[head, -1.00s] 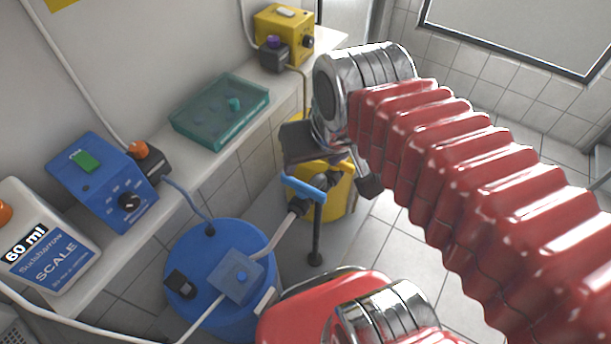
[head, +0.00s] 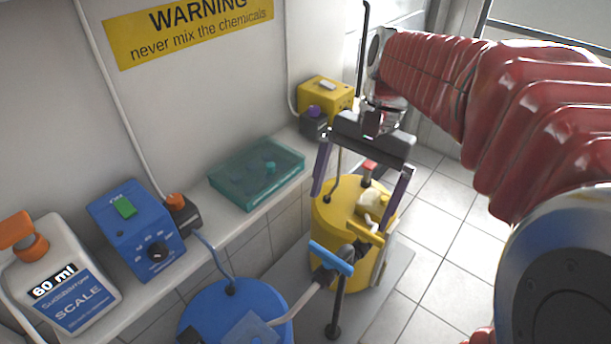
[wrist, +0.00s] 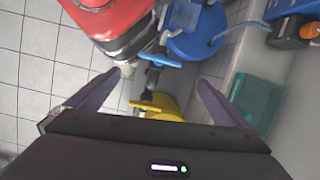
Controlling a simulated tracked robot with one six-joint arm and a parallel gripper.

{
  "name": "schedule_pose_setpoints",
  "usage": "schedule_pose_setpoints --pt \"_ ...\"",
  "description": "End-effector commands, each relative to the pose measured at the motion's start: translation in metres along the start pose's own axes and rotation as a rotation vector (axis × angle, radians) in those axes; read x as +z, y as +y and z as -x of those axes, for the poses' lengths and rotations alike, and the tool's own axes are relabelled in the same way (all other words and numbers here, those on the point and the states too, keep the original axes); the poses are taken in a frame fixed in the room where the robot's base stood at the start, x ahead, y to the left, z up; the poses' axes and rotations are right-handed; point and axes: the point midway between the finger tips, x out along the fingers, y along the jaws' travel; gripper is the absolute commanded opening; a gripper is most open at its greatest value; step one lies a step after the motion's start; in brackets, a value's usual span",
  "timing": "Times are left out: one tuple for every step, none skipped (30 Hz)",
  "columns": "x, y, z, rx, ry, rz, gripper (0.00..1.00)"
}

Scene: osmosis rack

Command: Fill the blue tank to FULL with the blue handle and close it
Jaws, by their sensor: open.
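The blue tank (head: 255,300) stands on the floor at the bottom of the head view, partly cut off; it also shows in the wrist view (wrist: 196,42). The blue handle (head: 331,258) sits on a dark valve on a post, where a grey pipe from the blue tank ends. In the wrist view the blue handle (wrist: 158,60) lies beyond and between my fingertips. My gripper (head: 353,210) is open and empty, fingers pointing down, above and apart from the handle, in front of the yellow tank. No level mark on the blue tank is readable.
A yellow tank (head: 330,225) with a yellow handle (head: 366,234) stands just behind the blue handle. The shelf on the left holds a scale-remover bottle (head: 65,285), a blue box (head: 135,230), a teal case (head: 257,172) and a yellow box (head: 325,95). Floor at right is clear.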

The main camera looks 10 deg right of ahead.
Motion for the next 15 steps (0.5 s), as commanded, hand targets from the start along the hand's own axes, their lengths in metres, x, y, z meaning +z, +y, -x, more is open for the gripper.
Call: schedule_pose_setpoints --pt "-0.005 -0.001 0.001 0.004 -0.029 -0.034 1.00" --pt "-0.007 -0.001 0.002 0.007 -0.043 -0.051 1.00" --pt "-0.009 -0.002 0.003 0.011 -0.063 -0.073 1.00" --pt "-0.011 -0.002 0.004 0.013 -0.074 -0.086 1.00" --pt "-0.012 -0.002 0.004 0.015 -0.085 -0.098 1.00" --pt "-0.013 -0.002 0.005 0.017 -0.097 -0.113 1.00" --pt "-0.014 -0.002 0.006 0.018 -0.103 -0.121 1.00" --pt "-0.015 -0.003 0.006 0.019 -0.109 -0.127 1.00" --pt "-0.015 -0.003 0.006 0.020 -0.115 -0.132 1.00" --pt "-0.015 -0.003 0.007 0.021 -0.117 -0.135 1.00" --pt "-0.015 -0.003 0.007 0.021 -0.119 -0.136 1.00" --pt "-0.015 -0.003 0.007 0.021 -0.119 -0.137 1.00" --pt "-0.015 -0.003 0.007 0.021 -0.119 -0.137 1.00" --pt "-0.015 -0.003 0.007 0.021 -0.119 -0.137 1.00" --pt "-0.015 -0.003 0.007 0.021 -0.118 -0.136 1.00"
